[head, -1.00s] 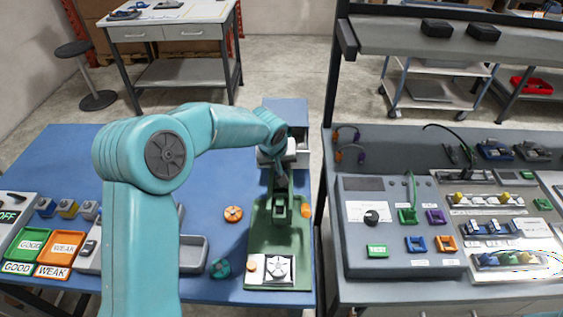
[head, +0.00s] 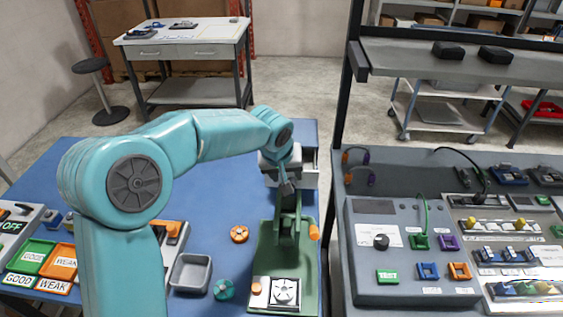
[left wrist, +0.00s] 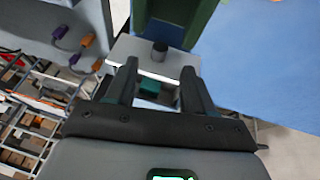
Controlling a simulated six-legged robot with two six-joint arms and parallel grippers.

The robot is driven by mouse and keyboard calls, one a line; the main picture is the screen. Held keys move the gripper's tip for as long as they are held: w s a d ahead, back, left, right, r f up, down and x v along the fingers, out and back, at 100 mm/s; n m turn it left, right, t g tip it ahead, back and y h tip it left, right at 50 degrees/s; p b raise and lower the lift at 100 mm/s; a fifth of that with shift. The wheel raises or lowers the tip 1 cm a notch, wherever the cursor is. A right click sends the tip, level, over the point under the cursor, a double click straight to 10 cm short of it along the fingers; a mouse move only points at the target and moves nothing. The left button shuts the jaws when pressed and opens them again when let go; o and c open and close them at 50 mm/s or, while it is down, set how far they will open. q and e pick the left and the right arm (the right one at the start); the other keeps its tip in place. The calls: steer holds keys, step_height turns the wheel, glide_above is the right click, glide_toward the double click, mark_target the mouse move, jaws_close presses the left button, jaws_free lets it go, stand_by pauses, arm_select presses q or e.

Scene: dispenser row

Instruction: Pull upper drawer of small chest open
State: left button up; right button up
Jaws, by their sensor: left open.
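The small chest (head: 309,133) stands at the back right of the blue table, partly hidden by my left arm. A pale drawer panel (left wrist: 183,71) with a dark round knob (left wrist: 158,51) shows in the left wrist view. Behind the panel is a gap with a small teal thing (left wrist: 149,88) in it, so a drawer looks at least partly out; I cannot tell which drawer. My right gripper is not in view.
A green press stand (head: 266,262) with an orange-ended handle stands in front of the chest. A grey tray (head: 190,287), an orange round part (head: 239,233) and a teal part (head: 224,289) lie left of it. A grey test bench (head: 345,290) is at right.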

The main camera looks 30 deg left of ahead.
arm_select(q)
steer(key=v, duration=0.9)
steer(key=shift+b, duration=0.35)
steer(key=shift+r, duration=0.1)
